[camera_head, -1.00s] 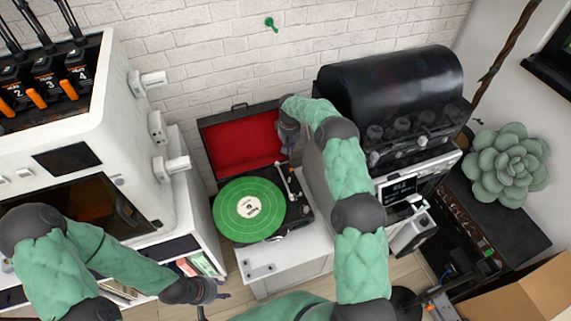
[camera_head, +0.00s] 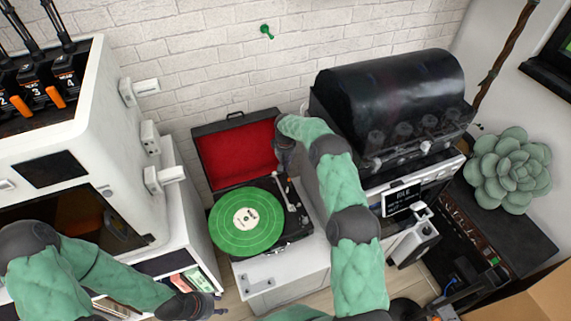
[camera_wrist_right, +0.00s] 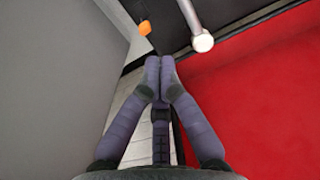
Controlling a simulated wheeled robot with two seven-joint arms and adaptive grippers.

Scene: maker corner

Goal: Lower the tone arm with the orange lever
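The turntable (camera_head: 300,222) has a green record (camera_head: 246,222) on its platter and an open lid with a red lining (camera_head: 237,158). The tone arm (camera_head: 283,189) runs along the right of the record. In the right wrist view the tone arm's pale end (camera_wrist_right: 202,42) shows beside the orange lever (camera_wrist_right: 145,28). My right gripper (camera_wrist_right: 160,66) is shut and empty, its fingertips together a little short of the lever. In the head view my right gripper (camera_head: 287,174) is over the deck's back right; the lever is not discernible there. My left gripper (camera_head: 203,304) is low at left, its fingers unclear.
A black-hooded machine (camera_head: 392,92) stands close on the right of my right arm. A white cabinet-like machine (camera_head: 110,120) stands at left. A grey surface (camera_wrist_right: 60,90) lies close left of my right gripper in the wrist view. The lid stands behind the deck.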

